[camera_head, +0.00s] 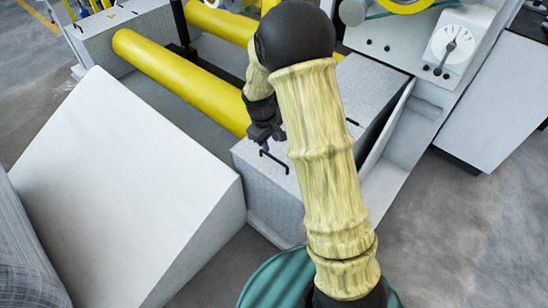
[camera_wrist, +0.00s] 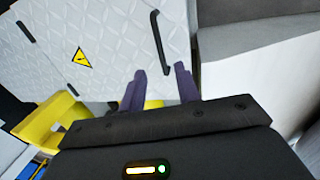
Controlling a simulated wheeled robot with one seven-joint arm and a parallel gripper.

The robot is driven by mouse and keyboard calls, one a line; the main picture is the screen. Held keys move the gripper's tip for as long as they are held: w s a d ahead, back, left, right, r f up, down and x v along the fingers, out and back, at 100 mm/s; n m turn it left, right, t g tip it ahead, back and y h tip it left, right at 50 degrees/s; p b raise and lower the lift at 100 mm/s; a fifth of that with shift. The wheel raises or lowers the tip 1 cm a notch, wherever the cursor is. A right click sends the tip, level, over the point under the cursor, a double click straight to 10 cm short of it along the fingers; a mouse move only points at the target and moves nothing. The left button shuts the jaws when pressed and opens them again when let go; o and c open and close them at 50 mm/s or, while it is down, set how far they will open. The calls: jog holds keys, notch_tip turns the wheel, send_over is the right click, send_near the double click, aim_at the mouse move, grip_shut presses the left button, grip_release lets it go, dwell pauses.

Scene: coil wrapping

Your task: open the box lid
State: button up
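The box (camera_head: 262,190) is a grey, diamond-patterned metal block in the middle of the head view, partly hidden by my arm. Its lid (camera_wrist: 95,35) fills the upper left of the wrist view and looks closed and flat. A black bar handle (camera_wrist: 157,42) stands on the lid; a handle also shows in the head view (camera_head: 273,161). My gripper (camera_head: 264,143) is just above the lid beside that handle. In the wrist view its two purple fingers (camera_wrist: 161,78) are apart, with the handle's near end appearing between them. Contact cannot be told.
Yellow rollers (camera_head: 180,78) lie behind the box. A white slanted cabinet (camera_head: 125,185) stands at left. A machine panel with a dial (camera_head: 452,42) is at right. A second black handle (camera_head: 352,122) shows right of my arm. A yellow warning triangle (camera_wrist: 83,58) marks the lid.

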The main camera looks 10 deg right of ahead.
aim_at(275, 158)
jog(key=f+b, duration=0.1)
jog(key=f, duration=0.2)
jog(key=d+f, duration=0.1)
jog(key=f, duration=0.2)
jog(key=w+f+b, duration=0.1)
jog(key=f, duration=0.2)
jog(key=shift+d+f+b, duration=0.1)
jog(key=shift+d+b, duration=0.15)
jog(key=shift+b, duration=0.1)
jog(key=shift+c, duration=0.3)
grip_shut()
